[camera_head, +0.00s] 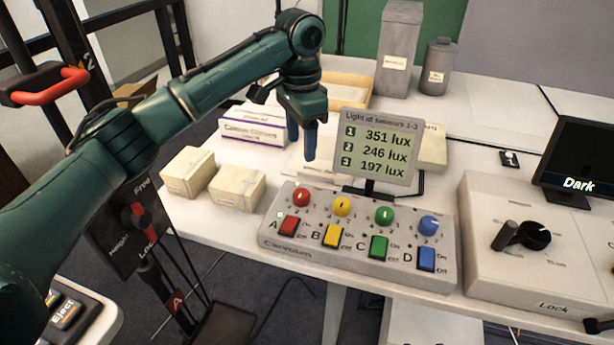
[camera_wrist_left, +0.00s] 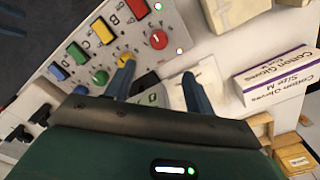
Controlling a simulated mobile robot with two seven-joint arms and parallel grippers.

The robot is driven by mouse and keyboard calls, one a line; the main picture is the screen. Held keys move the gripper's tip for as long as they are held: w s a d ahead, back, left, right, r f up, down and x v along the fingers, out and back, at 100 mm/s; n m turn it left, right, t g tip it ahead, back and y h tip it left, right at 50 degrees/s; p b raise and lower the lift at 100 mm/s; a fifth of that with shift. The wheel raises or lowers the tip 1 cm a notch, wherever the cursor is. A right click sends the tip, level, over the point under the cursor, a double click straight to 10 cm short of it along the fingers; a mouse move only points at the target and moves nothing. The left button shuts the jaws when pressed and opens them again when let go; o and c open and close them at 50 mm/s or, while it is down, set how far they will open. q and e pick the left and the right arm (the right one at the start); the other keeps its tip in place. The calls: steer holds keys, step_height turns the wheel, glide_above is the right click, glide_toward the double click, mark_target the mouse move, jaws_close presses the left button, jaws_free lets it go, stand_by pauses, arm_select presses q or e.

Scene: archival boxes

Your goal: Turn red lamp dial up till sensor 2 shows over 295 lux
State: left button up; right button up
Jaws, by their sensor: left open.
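The red dial (camera_head: 301,197) is the leftmost of a row of dials on the grey lamp console (camera_head: 272,238), above the red switch (camera_head: 289,226) marked A. It also shows in the left wrist view (camera_wrist_left: 159,39). The display (camera_head: 375,145) behind the console reads 351 lux for sensor 1, 246 lux for sensor 2 and 197 lux for sensor 3. My left gripper (camera_head: 301,145) is open and empty, its fingers pointing down above and behind the red dial, apart from it. The fingers also show in the left wrist view (camera_wrist_left: 157,72). My right gripper is not in view.
Yellow (camera_head: 341,206), green (camera_head: 383,215) and blue (camera_head: 428,225) dials sit close to the right. Small cream boxes (camera_head: 238,187) and a cotton gloves box (camera_head: 252,130) stand left. A beige box with a black knob (camera_head: 534,236) stands right.

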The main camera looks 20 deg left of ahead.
mark_target(301, 193)
arm_select(q)
steer(key=f, duration=0.4)
steer(key=f+b, duration=0.1)
steer(key=f, duration=0.7)
steer(key=shift+s+f, duration=0.25)
steer(key=shift+f, duration=0.1)
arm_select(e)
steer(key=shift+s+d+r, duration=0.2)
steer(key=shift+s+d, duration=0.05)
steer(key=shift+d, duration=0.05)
arm_select(q)
steer(key=shift+c, duration=0.5)
